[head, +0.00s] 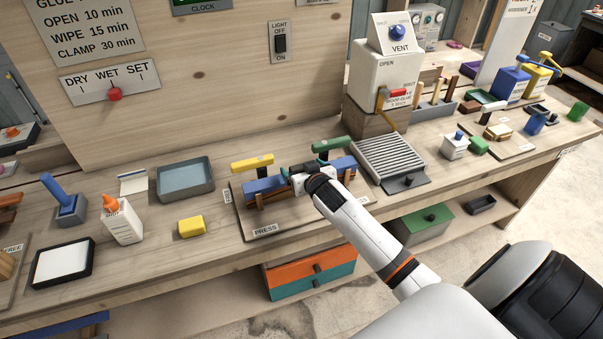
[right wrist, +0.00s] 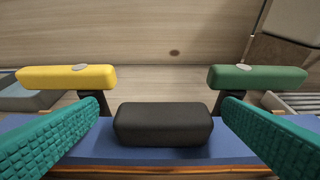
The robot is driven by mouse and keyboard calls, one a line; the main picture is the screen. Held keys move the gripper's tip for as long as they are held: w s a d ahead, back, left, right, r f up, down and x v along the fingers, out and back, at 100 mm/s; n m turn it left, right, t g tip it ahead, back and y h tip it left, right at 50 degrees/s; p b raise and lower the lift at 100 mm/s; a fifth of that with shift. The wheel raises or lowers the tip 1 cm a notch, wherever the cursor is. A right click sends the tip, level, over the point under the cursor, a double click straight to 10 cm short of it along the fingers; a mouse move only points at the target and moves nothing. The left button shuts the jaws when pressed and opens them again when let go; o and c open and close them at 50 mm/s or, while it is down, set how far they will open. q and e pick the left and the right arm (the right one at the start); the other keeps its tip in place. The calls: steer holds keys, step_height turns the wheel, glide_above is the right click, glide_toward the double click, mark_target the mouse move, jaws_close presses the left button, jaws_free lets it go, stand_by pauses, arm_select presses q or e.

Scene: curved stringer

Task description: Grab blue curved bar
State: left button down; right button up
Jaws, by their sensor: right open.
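The blue curved bar (head: 263,186) lies across the clamp press (head: 250,222) on the bench. Its middle is hidden by my right gripper in the head view. My right gripper (head: 308,172) is over the middle of the bar. In the right wrist view the blue bar (right wrist: 150,155) runs across the bottom. The teal fingers of my open right gripper (right wrist: 160,112) stand on either side of a black block (right wrist: 162,122) that appears at the bar's middle. I cannot tell whether the fingers touch anything. My left gripper is out of view.
A yellow handle (head: 252,163) and a green handle (head: 331,145) stand behind the bar. A ribbed grey rack (head: 390,157) is close on the right. A yellow block (head: 191,226) and grey tray (head: 185,179) lie left. The bench front is mostly clear there.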

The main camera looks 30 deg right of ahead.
mark_target(302, 167)
steer(key=shift+x, duration=1.95)
steer(key=shift+s, duration=0.1)
steer(key=shift+c, duration=0.2)
steer(key=shift+d+r, duration=0.1)
steer(key=c, duration=1.2)
